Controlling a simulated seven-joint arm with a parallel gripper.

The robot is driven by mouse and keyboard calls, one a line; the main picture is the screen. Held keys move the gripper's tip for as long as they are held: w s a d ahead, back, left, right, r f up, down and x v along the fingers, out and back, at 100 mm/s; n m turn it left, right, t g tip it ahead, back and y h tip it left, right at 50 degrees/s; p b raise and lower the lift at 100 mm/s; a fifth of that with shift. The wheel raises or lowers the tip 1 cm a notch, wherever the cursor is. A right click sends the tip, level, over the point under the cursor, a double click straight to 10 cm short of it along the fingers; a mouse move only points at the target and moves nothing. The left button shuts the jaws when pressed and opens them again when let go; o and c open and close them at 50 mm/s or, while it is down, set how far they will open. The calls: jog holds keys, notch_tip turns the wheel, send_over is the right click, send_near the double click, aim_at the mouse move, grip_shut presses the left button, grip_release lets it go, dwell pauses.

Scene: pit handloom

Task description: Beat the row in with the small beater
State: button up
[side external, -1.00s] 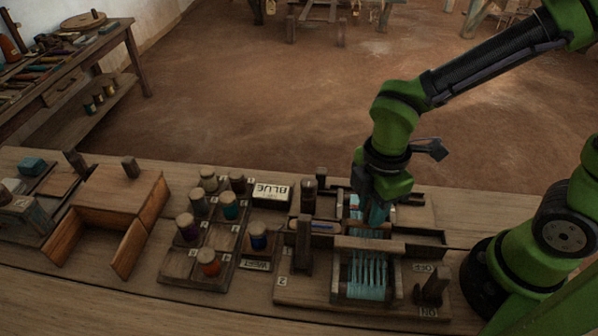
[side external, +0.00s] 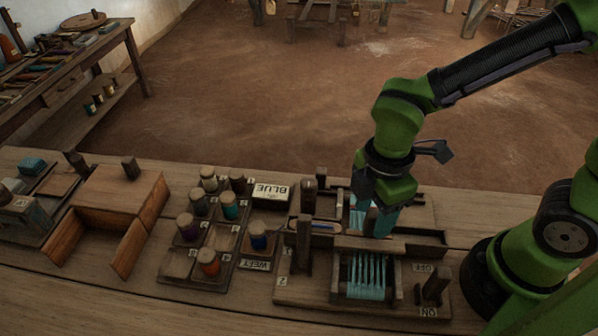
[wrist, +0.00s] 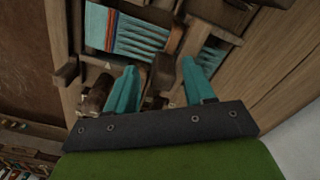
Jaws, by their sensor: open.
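The small loom (side external: 300,290) stands on the bench with pale blue warp threads (side external: 370,275) running through it. A wooden crossbar (side external: 372,243), which looks like the small beater, lies across the warp. My gripper (side external: 380,222) is low over the loom, just behind that bar, with teal fingers apart. In the wrist view, a brown wooden post (wrist: 165,72) shows between the open fingers (wrist: 162,88); I cannot tell whether either finger touches it. Woven cloth (wrist: 130,35) with blue, red and orange stripes lies beyond the fingers.
A dark post (side external: 304,243) stands at the loom's left, and a small lever (side external: 435,285) by the OFF and ON labels at its right. A rack of spools (side external: 230,207), a BLUE card (side external: 271,192) and an open wooden box (side external: 110,215) stand further left.

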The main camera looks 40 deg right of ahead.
jog(key=shift+r, duration=2.55)
jog(key=shift+f+m, duration=0.1)
jog(key=shift+m, duration=0.7)
jog(key=d+r+m+t+y, duration=0.1)
jog(key=d+r+m+t, duration=0.2)
jog(key=d+m, duration=0.3)
jog(key=w+d+r+m+t+y, duration=0.1)
jog(key=d+r+m+t, duration=0.3)
jog(key=d+m, duration=0.3)
jog(key=r+m, duration=0.1)
jog(key=m, duration=0.3)
jog(key=shift+w+r+m, duration=0.2)
jog(key=shift+r+m, duration=0.1)
